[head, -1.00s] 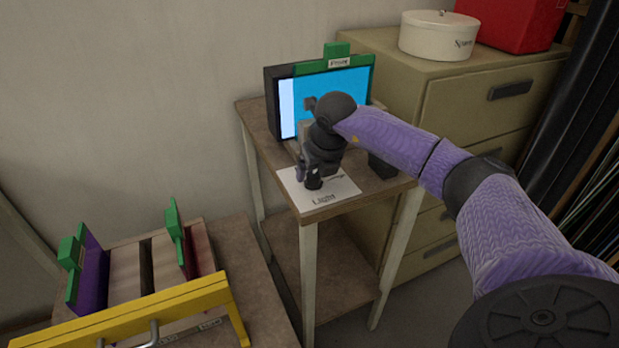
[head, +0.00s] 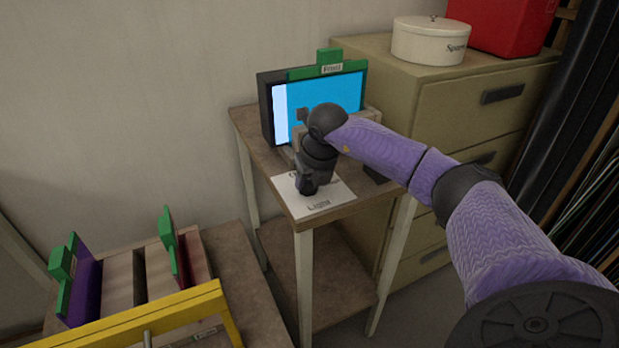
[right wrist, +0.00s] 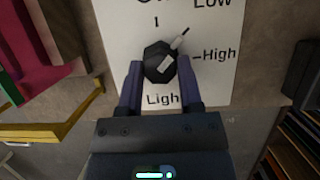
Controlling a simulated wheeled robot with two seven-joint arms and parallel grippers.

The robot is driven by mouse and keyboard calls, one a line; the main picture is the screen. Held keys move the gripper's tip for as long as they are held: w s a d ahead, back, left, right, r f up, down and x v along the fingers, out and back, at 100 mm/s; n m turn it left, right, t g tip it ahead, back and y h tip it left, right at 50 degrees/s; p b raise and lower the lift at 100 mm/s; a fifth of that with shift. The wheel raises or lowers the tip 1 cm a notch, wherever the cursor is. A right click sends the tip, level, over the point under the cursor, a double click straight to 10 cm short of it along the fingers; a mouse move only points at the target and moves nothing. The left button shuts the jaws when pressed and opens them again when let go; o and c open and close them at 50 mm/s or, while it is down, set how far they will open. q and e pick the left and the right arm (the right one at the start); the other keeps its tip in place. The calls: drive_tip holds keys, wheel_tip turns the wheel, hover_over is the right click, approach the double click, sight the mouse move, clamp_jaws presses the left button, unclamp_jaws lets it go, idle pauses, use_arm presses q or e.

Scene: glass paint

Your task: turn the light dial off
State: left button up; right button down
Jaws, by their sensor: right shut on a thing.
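The light dial is a dark round knob (right wrist: 158,57) on a white card (right wrist: 120,40) marked "Light", "Low" and "High", with another word cut off at the top edge. My right gripper (right wrist: 160,68) is shut on the knob, one finger on each side. In the head view the card (head: 325,205) lies on a small table, and my right gripper (head: 306,186) is over it, hiding the knob. My left gripper is not in view.
A blue screen (head: 340,93) in a dark frame with a green tab stands behind the gripper on the table. A drawer cabinet (head: 440,120) is close on the right. A yellow-barred wooden rack (head: 130,320) with green clips sits at lower left.

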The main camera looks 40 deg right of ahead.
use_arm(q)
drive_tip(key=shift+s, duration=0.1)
use_arm(e)
drive_tip(key=shift+d+n, duration=0.1)
drive_tip(key=shift+n, duration=0.5)
drive_tip(key=shift+n+y, duration=0.6)
drive_tip(key=shift+n, duration=0.6)
drive_tip(key=n+y, duration=0.1)
drive_tip(key=n, duration=0.3)
drive_tip(key=shift+d+y, duration=0.1)
drive_tip(key=shift+y, duration=0.3)
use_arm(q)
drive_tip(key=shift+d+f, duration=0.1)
use_arm(e)
drive_tip(key=shift+n, duration=0.5)
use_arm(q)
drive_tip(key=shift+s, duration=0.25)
use_arm(e)
drive_tip(key=shift+c, duration=1.3)
unclamp_jaws()
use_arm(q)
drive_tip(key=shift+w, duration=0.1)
